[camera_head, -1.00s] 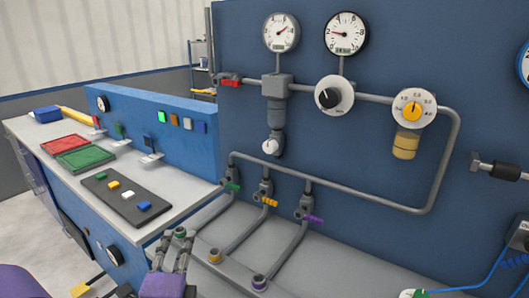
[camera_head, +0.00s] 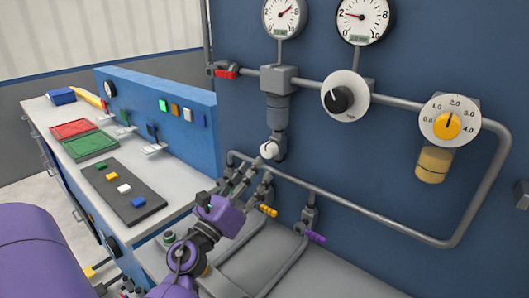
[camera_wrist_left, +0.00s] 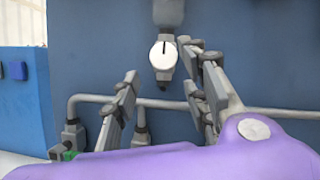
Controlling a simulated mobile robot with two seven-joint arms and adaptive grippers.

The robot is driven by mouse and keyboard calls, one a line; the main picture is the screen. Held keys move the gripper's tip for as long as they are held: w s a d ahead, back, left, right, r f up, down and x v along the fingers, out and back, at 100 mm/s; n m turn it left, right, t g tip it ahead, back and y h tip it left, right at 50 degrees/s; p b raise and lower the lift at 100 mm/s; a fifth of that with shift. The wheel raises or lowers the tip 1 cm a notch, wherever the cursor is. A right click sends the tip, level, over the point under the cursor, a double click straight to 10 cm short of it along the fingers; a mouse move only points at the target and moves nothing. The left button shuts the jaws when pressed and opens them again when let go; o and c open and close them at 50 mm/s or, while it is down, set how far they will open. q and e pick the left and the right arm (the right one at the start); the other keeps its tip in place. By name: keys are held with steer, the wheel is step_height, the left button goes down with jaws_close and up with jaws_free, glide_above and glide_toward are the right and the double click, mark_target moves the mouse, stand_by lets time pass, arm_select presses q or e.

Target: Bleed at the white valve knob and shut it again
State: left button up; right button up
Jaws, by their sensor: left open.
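The white valve knob (camera_head: 268,150) is at the lower end of a grey cylindrical filter on the blue panel. In the left wrist view the round white knob (camera_wrist_left: 163,55) faces me, with a dark line running upright across its upper part. My left gripper (camera_head: 252,175) is open, just below and in front of the knob in the head view. In the left wrist view its fingers (camera_wrist_left: 165,75) stand apart to either side and below the knob, with nothing between them. Whether a finger touches the knob cannot be told. My right gripper is in neither view.
Grey pipes with a green handle, a yellow handle (camera_head: 268,210) and a purple handle (camera_head: 315,237) run below the knob. Two gauges, a black dial (camera_head: 338,99) and a yellow dial (camera_head: 447,124) sit nearby. The bench (camera_head: 50,120) with trays is at left.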

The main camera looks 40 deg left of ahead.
mark_target(264, 153)
arm_select(q)
steer(key=p+x, duration=0.1)
steer(key=x, duration=0.4)
steer(key=shift+w+r, duration=0.25)
steer(key=shift+w, duration=0.1)
steer(key=shift+f, duration=0.1)
steer(key=c, duration=1)
